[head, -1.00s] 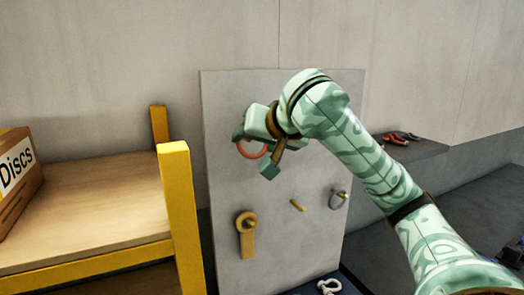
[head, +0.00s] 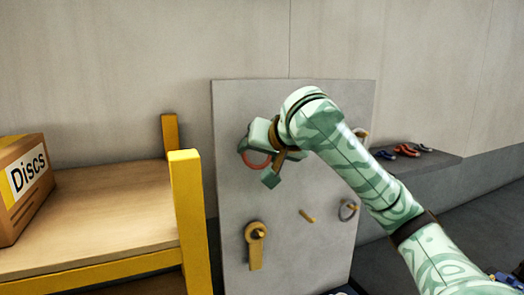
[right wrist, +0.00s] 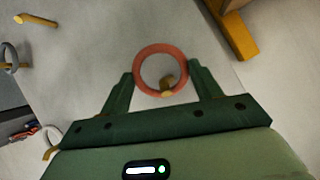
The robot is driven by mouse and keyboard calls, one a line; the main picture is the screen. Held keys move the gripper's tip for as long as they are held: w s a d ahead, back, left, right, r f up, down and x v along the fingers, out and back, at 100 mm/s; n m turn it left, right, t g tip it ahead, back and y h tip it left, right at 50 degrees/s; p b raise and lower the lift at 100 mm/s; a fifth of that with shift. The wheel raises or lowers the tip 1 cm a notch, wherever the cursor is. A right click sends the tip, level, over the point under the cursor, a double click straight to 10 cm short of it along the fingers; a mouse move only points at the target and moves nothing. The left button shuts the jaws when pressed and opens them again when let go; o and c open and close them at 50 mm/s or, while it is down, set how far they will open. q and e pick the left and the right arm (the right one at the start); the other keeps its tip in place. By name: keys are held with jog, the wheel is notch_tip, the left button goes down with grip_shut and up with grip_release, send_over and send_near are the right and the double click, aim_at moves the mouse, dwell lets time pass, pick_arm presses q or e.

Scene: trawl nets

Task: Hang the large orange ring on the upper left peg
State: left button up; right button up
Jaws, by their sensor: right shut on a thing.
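The orange ring (head: 256,160) is in my right gripper (head: 257,168), in front of the upper left part of the grey board (head: 232,200). In the right wrist view, the ring (right wrist: 138,72) sits between the two fingers of my right gripper (right wrist: 163,80), which are shut on its sides. The tip of a yellow peg (right wrist: 167,86) shows inside the ring's opening, near its lower inner edge. I cannot tell whether the peg reaches through the ring. My left gripper is not in view.
A yellow-framed shelf (head: 187,205) with a Discs box (head: 20,190) stands left. Coloured items (head: 405,150) lie on the right ledge.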

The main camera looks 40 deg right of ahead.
jog(key=o, duration=1.1)
jog(key=shift+o, duration=0.2)
jog(key=p+v, duration=0.4)
jog(key=v, duration=1.2)
jog(key=shift+s+a, duration=0.1)
jog(key=shift+s, duration=0.15)
